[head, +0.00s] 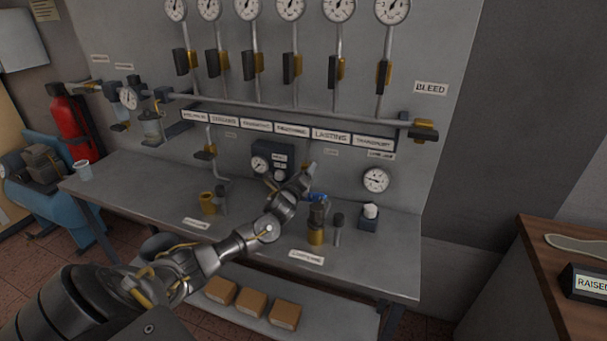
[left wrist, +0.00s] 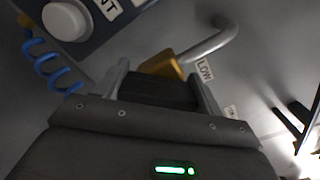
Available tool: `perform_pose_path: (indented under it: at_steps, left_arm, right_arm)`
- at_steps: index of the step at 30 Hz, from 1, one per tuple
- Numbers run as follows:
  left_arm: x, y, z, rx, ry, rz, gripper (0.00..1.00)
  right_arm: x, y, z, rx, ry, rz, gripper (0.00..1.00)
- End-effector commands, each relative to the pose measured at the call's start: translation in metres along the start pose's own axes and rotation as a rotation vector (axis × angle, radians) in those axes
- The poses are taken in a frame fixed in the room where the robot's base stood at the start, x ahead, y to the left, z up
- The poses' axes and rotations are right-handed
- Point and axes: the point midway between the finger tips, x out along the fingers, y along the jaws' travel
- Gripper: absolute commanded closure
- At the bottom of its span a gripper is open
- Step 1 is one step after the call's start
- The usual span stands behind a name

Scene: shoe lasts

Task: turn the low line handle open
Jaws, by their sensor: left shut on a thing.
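My left gripper (head: 306,176) reaches across the bench to the wall panel, just right of a dark control box. In the left wrist view my left gripper (left wrist: 162,88) has its two fingers on either side of a dark handle (left wrist: 160,92), shut on it. The handle joins a brass valve body (left wrist: 163,64) on a bent grey pipe (left wrist: 212,42). A small plate reading LOW (left wrist: 205,70) is beside the pipe. In the head view the handle is hidden by the gripper. My right gripper is not in view.
The dark control box (head: 265,158) is close left of the gripper. A blue coiled hose (left wrist: 55,75) hangs nearby. Brass fittings (head: 316,234) stand on the bench (head: 150,178). A round gauge (head: 376,180) is to the right. Several upper valves hang above a horizontal pipe (head: 300,112).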

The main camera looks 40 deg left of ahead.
Motion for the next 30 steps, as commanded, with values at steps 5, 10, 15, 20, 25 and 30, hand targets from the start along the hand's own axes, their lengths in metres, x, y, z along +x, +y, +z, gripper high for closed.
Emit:
perform_pose_path:
  at_steps: [5,10,15,20,25,30]
  left_arm:
    - [0.0002,0.0007,0.0012,-0.168,-0.002,0.001,0.55]
    - [0.0001,0.0015,0.0007,-0.327,-0.002,0.001,0.55]
    - [0.0000,0.0024,0.0001,-0.478,-0.002,0.001,0.55]
    - [0.0001,0.0030,0.0002,-0.599,-0.002,0.001,0.55]
    - [0.0002,0.0031,-0.0001,-0.697,-0.002,0.000,0.55]
    - [0.0003,0.0033,0.0002,-0.761,-0.003,0.000,0.55]
  right_arm:
    - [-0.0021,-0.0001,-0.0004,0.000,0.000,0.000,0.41]
    - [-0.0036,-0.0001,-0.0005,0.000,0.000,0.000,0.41]
    - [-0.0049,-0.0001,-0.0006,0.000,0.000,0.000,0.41]
    - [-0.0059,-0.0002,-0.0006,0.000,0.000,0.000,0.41]
    - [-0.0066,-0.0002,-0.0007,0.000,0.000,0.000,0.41]
    - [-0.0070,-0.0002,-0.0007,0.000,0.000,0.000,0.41]
